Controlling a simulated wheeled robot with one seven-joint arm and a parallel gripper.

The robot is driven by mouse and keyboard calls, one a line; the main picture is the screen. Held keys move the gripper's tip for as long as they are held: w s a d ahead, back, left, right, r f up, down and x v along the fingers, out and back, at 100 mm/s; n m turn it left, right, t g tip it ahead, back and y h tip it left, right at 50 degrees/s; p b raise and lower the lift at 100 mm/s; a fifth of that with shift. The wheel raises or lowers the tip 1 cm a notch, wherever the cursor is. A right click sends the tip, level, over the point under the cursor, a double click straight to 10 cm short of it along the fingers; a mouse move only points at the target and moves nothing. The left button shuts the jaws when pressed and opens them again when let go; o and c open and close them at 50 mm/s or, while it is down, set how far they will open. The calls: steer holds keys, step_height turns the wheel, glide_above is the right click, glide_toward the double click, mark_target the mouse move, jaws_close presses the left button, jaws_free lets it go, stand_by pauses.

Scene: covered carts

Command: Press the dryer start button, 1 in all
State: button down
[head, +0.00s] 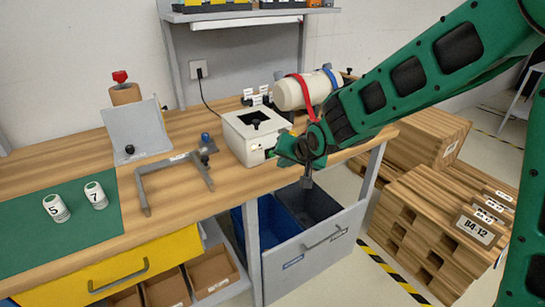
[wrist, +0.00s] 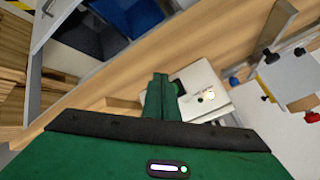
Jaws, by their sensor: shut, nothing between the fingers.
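A white box (head: 243,148), which looks like the dryer, stands on the wooden bench with a cable running up to a wall socket. It has a dark opening and a black knob on top. Its front face carries a small lit spot, also seen in the wrist view on the white box (wrist: 201,88). A dark round spot, possibly the start button (wrist: 178,87), is partly hidden behind my fingers. My green gripper (head: 272,152) is shut and empty, close to the front face near its right side. The fingertips (wrist: 160,78) show in the wrist view; contact cannot be told.
A cream cylinder (head: 291,94) with red and blue straps is behind my forearm. A grey bracket frame (head: 146,190) and tilted grey panel (head: 135,128) stand left of the box. An open grey drawer (head: 300,262) sits below the bench edge. Wooden crates (head: 440,215) are at right.

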steer(key=s+d, duration=0.2)
steer(key=shift+s, duration=0.35)
stand_by(0.4)
steer(key=s+d+r+m+g+h, duration=0.15)
steer(key=s+d, duration=0.25)
steer(key=d, duration=0.6)
steer(key=s+d+g+h, duration=0.1)
steer(key=s+d+h, duration=0.15)
steer(key=d, duration=0.65)
steer(key=s+d+r+m+g+h, duration=0.1)
steer(key=s+d, duration=0.4)
steer(key=d, duration=0.5)
steer(key=s+d+m+g, duration=0.1)
steer(key=s+d, duration=0.3)
steer(key=s, duration=0.7)
steer(key=s+d+r+m+g+y, duration=0.1)
steer(key=s+d+g, duration=0.2)
steer(key=s, duration=0.9)
steer(key=shift+d+r, duration=0.3)
steer(key=shift+d, duration=0.85)
